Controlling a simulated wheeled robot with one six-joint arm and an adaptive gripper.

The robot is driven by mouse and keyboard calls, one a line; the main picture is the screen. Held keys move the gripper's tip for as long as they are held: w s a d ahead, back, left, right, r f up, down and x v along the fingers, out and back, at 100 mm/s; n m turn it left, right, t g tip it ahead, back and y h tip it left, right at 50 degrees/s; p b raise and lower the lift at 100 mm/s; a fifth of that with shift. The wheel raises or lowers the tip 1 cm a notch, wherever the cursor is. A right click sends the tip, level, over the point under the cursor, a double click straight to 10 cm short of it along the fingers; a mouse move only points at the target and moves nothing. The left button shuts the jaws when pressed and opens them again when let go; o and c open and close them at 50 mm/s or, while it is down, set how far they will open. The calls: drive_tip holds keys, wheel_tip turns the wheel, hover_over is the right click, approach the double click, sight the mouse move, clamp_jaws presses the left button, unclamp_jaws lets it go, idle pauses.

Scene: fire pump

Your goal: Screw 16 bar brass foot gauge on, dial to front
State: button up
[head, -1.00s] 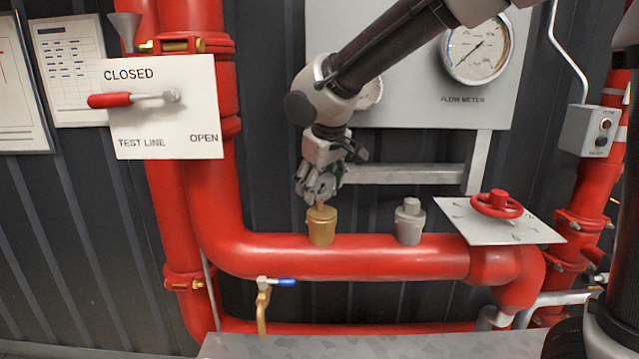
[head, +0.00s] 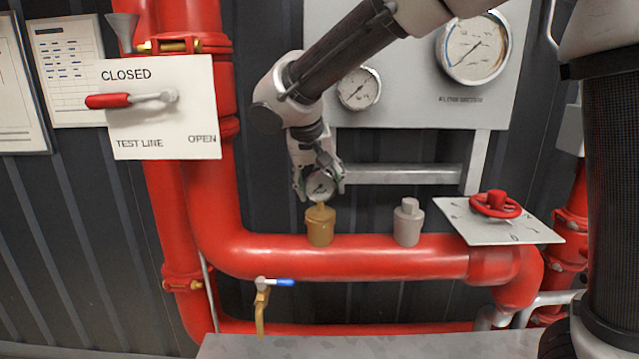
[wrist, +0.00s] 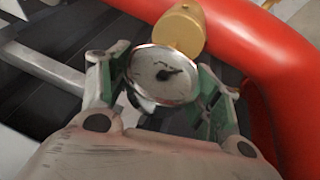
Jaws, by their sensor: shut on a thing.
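A small round gauge with a white dial (head: 320,186) sits between the fingers of my gripper (head: 318,180), which is shut on it. The dial faces the head camera, toward the front. The gauge stands right above the brass socket (head: 320,228) on the red pipe, its foot at the socket's top; I cannot tell how far it is threaded. In the wrist view the gauge (wrist: 163,75) lies between both fingers of my gripper (wrist: 160,85), with the brass socket (wrist: 180,28) just beyond it.
A grey capped socket (head: 407,225) stands to the right on the red pipe (head: 350,258). A red handwheel on a plate (head: 497,206) is farther right. The panel with larger gauges (head: 420,90) is behind. A blue-handled valve (head: 270,284) hangs below.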

drive_tip(key=o, duration=1.2)
drive_tip(key=shift+a, duration=0.1)
drive_tip(key=shift+o, duration=0.4)
drive_tip(key=shift+o, duration=0.9)
drive_tip(key=shift+r, duration=4.05)
